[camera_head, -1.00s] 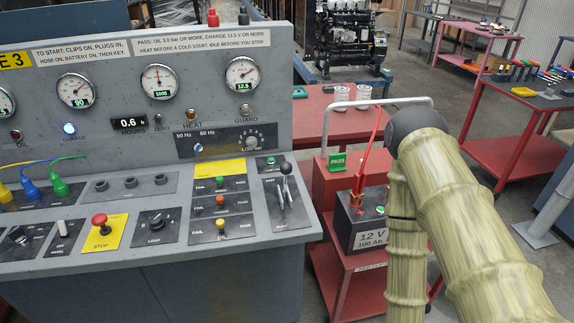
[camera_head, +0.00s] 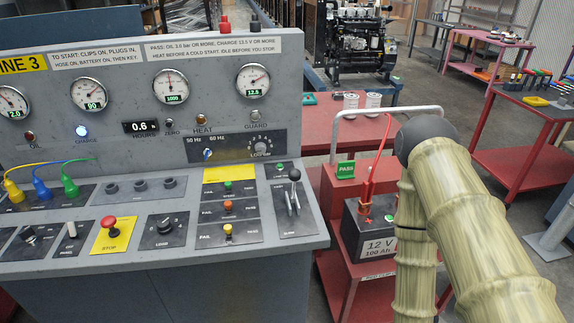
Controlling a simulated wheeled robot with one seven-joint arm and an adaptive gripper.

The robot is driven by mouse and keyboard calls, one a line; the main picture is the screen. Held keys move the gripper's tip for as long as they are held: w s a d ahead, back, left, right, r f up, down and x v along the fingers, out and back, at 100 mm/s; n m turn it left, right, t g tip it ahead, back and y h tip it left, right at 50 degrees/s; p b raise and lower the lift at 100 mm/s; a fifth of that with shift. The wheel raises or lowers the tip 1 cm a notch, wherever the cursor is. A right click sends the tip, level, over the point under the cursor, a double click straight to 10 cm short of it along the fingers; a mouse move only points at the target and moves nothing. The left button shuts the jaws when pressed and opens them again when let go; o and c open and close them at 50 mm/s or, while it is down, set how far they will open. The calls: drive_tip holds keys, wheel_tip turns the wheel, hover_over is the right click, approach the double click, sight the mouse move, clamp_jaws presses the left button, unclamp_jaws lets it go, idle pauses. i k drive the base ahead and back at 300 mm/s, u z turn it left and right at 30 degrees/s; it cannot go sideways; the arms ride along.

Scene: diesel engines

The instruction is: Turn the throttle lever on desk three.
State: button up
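The desk (camera_head: 110,245) is a grey sloped console with a yellow plate (camera_head: 22,64) on its upper left reading "INE 3", its start cut off. The throttle lever (camera_head: 294,188) stands at the right end of the sloped panel, a dark round knob on a pale stem in a slotted plate. The small print under it is too blurred to read for certain. It stands upright, with nothing touching it. My arm comes in at the right, over the battery cart, and its gripper is not visible.
A red cart (camera_head: 345,262) with a 12 V battery (camera_head: 368,238), a red cable and a grey rail (camera_head: 385,110) stands just right of the desk. A red stop button (camera_head: 108,222) and several knobs share the panel. An engine (camera_head: 355,35) stands behind. Red tables (camera_head: 515,150) stand at right.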

sight(294, 175)
drive_tip(key=u, duration=3.1)
drive_tip(key=i, duration=0.35)
drive_tip(key=z, duration=2.3)
